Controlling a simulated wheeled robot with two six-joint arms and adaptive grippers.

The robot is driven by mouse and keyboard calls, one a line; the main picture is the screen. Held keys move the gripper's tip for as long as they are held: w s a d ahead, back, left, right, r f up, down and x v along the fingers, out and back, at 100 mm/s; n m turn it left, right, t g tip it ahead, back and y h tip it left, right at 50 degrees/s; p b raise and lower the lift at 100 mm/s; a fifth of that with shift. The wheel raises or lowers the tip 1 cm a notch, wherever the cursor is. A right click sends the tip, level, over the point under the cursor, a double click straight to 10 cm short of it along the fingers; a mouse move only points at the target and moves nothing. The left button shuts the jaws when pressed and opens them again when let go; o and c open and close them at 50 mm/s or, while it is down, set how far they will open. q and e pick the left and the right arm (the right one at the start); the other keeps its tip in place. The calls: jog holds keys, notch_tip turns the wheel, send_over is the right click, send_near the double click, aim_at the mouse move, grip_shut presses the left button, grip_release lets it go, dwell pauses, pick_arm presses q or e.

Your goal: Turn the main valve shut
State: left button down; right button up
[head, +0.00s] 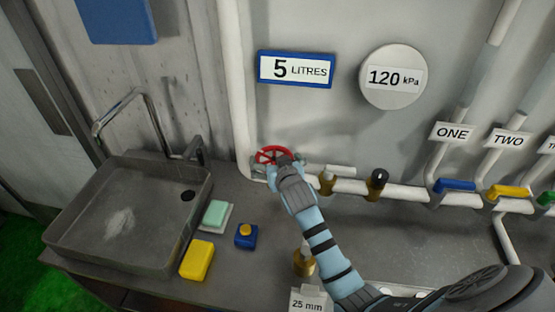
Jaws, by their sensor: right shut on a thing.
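The main valve's red handwheel (266,153) sits on the white pipe near its lower corner, beneath the blue-framed "5 LITRES" sign. My right gripper (279,161) is at the wheel, shut on its right side. The blue arm with black bands reaches up to it from the lower right. The gripper covers part of the wheel and the valve body, and its fingertips are hard to make out. My left gripper does not show.
A grey sink (120,235) with a bent tap stands at the left. Beside it are a green soap (216,213), a yellow sponge (197,260) and a small blue box with a yellow button (246,236). Brass fittings (327,182) and coloured levers (455,185) line the pipe rightward.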

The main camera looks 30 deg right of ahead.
jog(key=shift+w+a+m+h, duration=0.1)
jog(key=shift+a+m+h, duration=0.05)
jog(key=shift+m+h, duration=0.45)
jog(key=shift+r+h, duration=0.1)
jog(key=shift+h, duration=0.2)
jog(key=o, duration=0.8)
jog(key=v, duration=0.7)
jog(key=shift+s+r, duration=0.15)
jog(key=shift+s, duration=0.1)
jog(key=shift+w+a, duration=0.1)
